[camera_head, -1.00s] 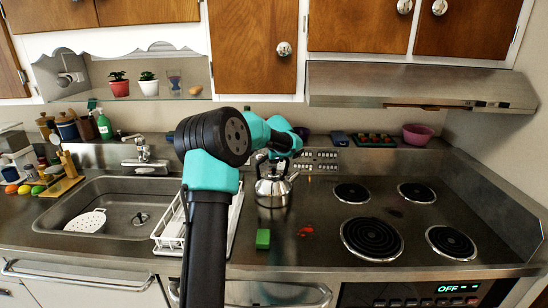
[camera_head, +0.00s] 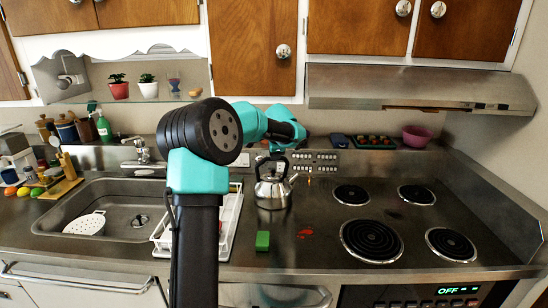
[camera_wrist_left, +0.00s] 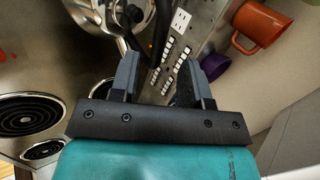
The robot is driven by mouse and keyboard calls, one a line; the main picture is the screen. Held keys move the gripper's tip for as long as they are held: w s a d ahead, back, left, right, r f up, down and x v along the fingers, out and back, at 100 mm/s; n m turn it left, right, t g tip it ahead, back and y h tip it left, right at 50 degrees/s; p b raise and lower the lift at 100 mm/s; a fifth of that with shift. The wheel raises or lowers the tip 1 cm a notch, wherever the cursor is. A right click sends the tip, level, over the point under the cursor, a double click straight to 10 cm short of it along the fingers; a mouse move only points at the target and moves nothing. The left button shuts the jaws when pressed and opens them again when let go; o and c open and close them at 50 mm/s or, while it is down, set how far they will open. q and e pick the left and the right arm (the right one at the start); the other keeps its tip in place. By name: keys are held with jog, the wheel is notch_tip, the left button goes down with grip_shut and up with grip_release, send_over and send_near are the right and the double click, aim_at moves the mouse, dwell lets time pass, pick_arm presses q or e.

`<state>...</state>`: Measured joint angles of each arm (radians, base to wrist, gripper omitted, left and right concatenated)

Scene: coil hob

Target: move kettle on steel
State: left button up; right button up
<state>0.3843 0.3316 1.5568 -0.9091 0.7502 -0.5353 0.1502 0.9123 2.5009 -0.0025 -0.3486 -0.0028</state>
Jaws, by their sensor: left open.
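The steel kettle (camera_head: 272,190) with a dark arched handle stands upright on the steel counter, left of the hob coils. In the left wrist view part of the kettle (camera_wrist_left: 92,16) shows at the top left, cut off by the frame edge. My left gripper (camera_wrist_left: 158,68) is open, with its two grey fingers apart. A black curved part, seemingly the kettle handle, shows beyond and between the fingertips; I cannot tell whether it lies within the jaws. In the head view my forearm ends above and behind the kettle, and the fingers are not clear. My right gripper is not in view.
A green sponge (camera_head: 262,240) and a red spill (camera_head: 305,233) lie in front of the kettle. A white dish rack (camera_head: 232,215) stands close on its left. Hob coils (camera_head: 371,240) are to the right. An orange mug (camera_wrist_left: 261,24) and purple cup (camera_wrist_left: 214,66) show in the wrist view.

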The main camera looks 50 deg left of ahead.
pick_arm(q)
jog(key=v, duration=0.5)
jog(key=shift+s+d+r, duration=0.15)
jog(key=shift+r, duration=0.2)
